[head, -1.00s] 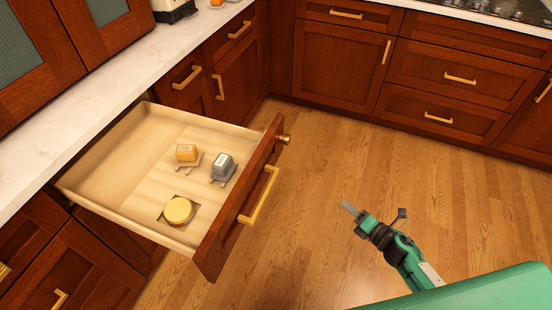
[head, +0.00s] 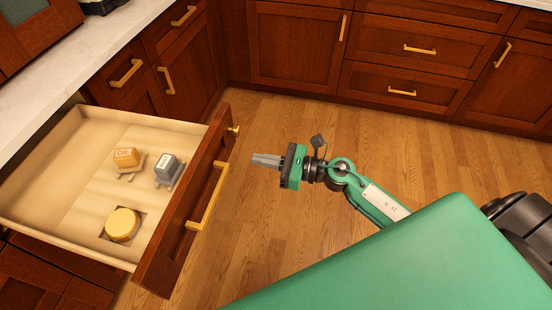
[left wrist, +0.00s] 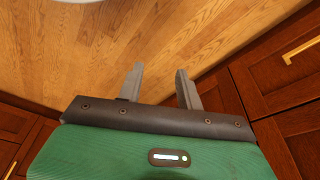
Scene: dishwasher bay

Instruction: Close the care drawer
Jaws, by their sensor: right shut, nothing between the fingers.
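The care drawer (head: 62,225) is pulled out at the left of the head view. Its dark red-brown front (head: 186,205) carries a long brass handle (head: 209,196). Inside lie an orange block (head: 125,158), a grey block (head: 167,168) and a round yellow-lidded tin (head: 122,224). My right gripper (head: 266,160) is shut and empty, to the right of the drawer front and apart from it, pointing left. My left gripper (left wrist: 160,88) shows only in the left wrist view, its fingers apart and empty over the wooden floor.
A pale counter (head: 60,70) runs above the drawer on the left. Closed cabinets with brass handles line the back (head: 296,50). A small brass knob (head: 234,129) sits at the drawer front's far end. Wooden floor (head: 285,115) is clear between drawer and back cabinets.

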